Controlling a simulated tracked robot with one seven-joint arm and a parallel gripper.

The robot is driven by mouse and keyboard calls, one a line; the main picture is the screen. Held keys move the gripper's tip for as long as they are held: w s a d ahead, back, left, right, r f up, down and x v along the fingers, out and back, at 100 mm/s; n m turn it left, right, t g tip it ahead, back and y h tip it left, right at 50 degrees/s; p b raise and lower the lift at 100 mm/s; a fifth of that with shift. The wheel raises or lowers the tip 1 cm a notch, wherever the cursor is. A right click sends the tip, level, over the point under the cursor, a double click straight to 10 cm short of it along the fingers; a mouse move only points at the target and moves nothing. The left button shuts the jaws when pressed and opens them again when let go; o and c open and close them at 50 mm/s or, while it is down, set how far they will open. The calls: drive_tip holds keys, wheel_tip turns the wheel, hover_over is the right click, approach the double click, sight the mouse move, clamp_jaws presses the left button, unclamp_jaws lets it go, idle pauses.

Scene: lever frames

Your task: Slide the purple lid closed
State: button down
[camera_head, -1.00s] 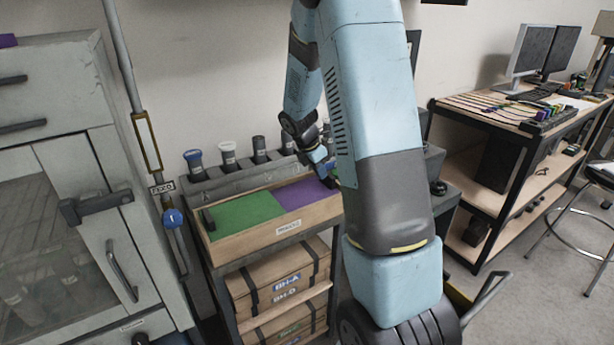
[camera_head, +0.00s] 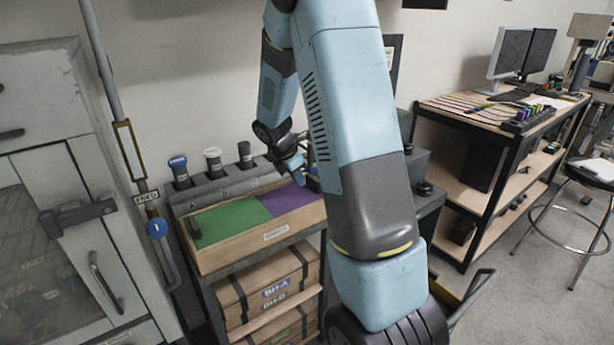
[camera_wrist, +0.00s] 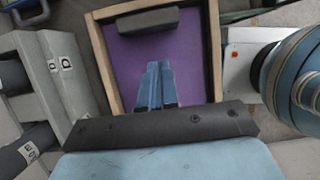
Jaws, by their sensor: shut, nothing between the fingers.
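The purple lid (camera_head: 289,198) lies flat in the right part of a wooden box (camera_head: 262,250) on top of a shelf cart. A green panel (camera_head: 228,221) fills the box's left part and meets the purple lid. In the wrist view, the purple lid (camera_wrist: 194,60) spans between the wooden side walls, with a dark grey handle block (camera_wrist: 147,22) near its end. My gripper (camera_wrist: 158,66) is shut and empty over the purple lid.
A grey cabinet (camera_head: 60,200) and a pole with a blue tag (camera_head: 157,228) stand left.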

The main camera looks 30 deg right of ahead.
sight(289, 200)
drive_tip(key=v, duration=0.9)
drive_tip(key=s+a+r+m+t+y, duration=0.2)
drive_tip(key=s+a+r+m, duration=0.2)
drive_tip(key=s+r+m, duration=0.7)
drive_tip(key=s+a+r+m+t+y, duration=0.1)
drive_tip(key=s+m, duration=0.3)
drive_tip(key=s, duration=0.5)
drive_tip(key=s+a+r+m+t+y, duration=0.1)
drive_tip(key=s+a+r+m+t, duration=0.1)
drive_tip(key=s, duration=0.7)
drive_tip(key=shift+s+a+r+m, duration=0.15)
drive_tip(key=shift+a+r+m, duration=0.65)
drive_tip(key=shift+m, duration=0.5)
drive_tip(key=shift+d+r, duration=0.1)
drive_tip(key=shift+d, duration=0.05)
